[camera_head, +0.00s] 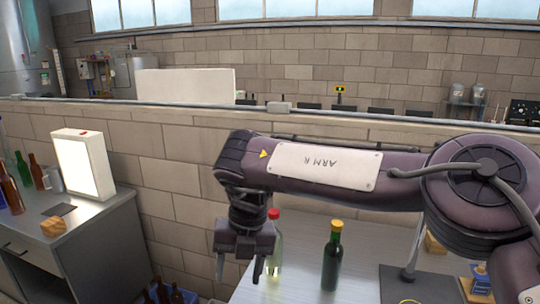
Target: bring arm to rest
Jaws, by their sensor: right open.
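My right arm comes in from the right, across the view, with a label plate on its link. My right gripper (238,268) points down at the near left of the metal table (300,290). Its fingers are apart and nothing shows between them. A clear bottle with a red cap (275,250) stands just right of the gripper, partly hidden behind it. A dark green bottle with a yellow cap (332,258) stands upright further right on the table. My left gripper is not in view.
A grey bench (90,245) at left holds a lit white panel (84,165), several bottles and a small wooden block (53,227). A blue crate with bottles (172,293) sits low between bench and table. A dark mat (420,285) lies at right. A block wall stands behind.

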